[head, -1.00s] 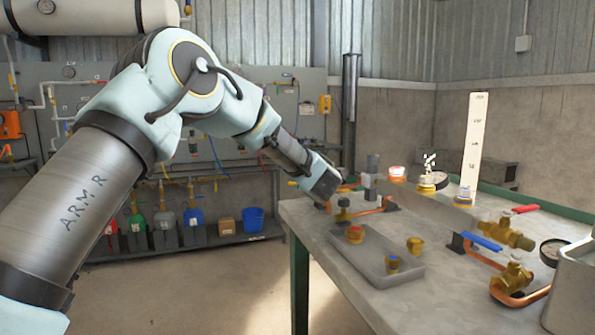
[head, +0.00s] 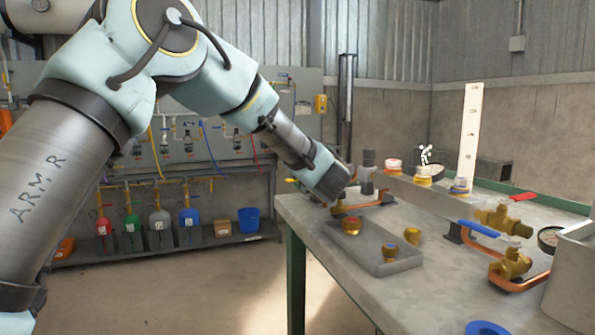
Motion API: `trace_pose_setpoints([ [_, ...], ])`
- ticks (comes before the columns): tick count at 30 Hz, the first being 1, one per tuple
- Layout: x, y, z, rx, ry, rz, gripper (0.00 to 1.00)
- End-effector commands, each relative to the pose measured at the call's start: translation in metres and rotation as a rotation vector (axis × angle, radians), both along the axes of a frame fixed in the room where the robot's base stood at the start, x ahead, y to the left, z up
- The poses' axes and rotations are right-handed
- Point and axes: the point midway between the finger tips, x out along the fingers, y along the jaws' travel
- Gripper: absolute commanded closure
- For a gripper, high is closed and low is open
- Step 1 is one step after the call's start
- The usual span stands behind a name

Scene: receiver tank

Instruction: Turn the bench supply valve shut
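Several brass valves sit on the grey workbench (head: 430,285). One has a blue lever (head: 478,228) and one has a red lever (head: 523,197), both at the right of the bench. A copper pipe (head: 372,203) lies at the bench's far left corner, and its brass fitting is partly hidden behind my gripper. No label shows which one is the bench supply valve. My gripper (head: 333,182) is at the far left corner of the bench, in front of the copper pipe. Its fingers are hidden or too small to make out, and I cannot tell whether it touches anything.
A shallow grey tray (head: 398,266) with brass fittings lies near the bench's left edge. A raised block with coloured caps, a tall white scale (head: 469,130), a gauge (head: 548,238) and a grey box (head: 572,280) stand on the right. Floor left of the bench is clear.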

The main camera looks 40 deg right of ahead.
Motion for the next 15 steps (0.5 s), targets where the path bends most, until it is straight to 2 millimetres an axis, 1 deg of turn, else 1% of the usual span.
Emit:
trace_pose_setpoints([
  [1,-0.006,0.000,0.013,-0.017,-0.016,-0.003,0.47],
  [3,-0.010,0.002,0.013,-0.016,-0.016,-0.003,0.50],
  [7,-0.018,0.006,0.013,-0.017,-0.016,-0.003,0.51],
  [10,-0.025,0.009,0.012,-0.017,-0.015,-0.005,0.55],
  [15,-0.035,0.014,0.013,-0.016,-0.016,-0.006,0.57],
])
